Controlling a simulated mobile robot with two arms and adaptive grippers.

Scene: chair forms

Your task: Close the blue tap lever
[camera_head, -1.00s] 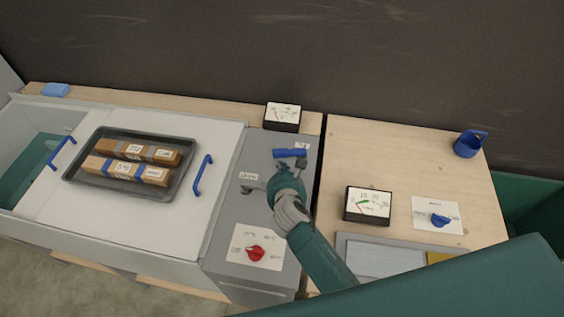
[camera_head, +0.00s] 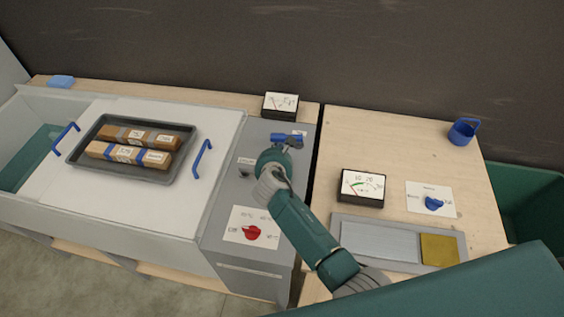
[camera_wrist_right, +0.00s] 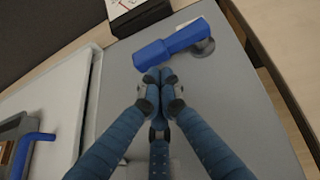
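The blue tap lever (camera_head: 288,139) is on the grey panel, below the black gauge at the back. In the right wrist view the lever (camera_wrist_right: 168,47) lies across the picture, with its grey round pivot at its right end. My right gripper (camera_head: 277,150) is over the panel just in front of the lever and partly hides the area around it. In the right wrist view its fingertips (camera_wrist_right: 160,75) are together, right beside the left half of the lever; I cannot tell whether they touch it. My left gripper is not in view.
A red knob (camera_head: 252,233) is on the panel's near part. A white lid with blue handles and a dark tray (camera_head: 76,157) of wrapped bars is at left. A gauge (camera_head: 361,188), a blue knob (camera_head: 433,203) and a blue mug (camera_head: 462,132) are on the wooden top at right.

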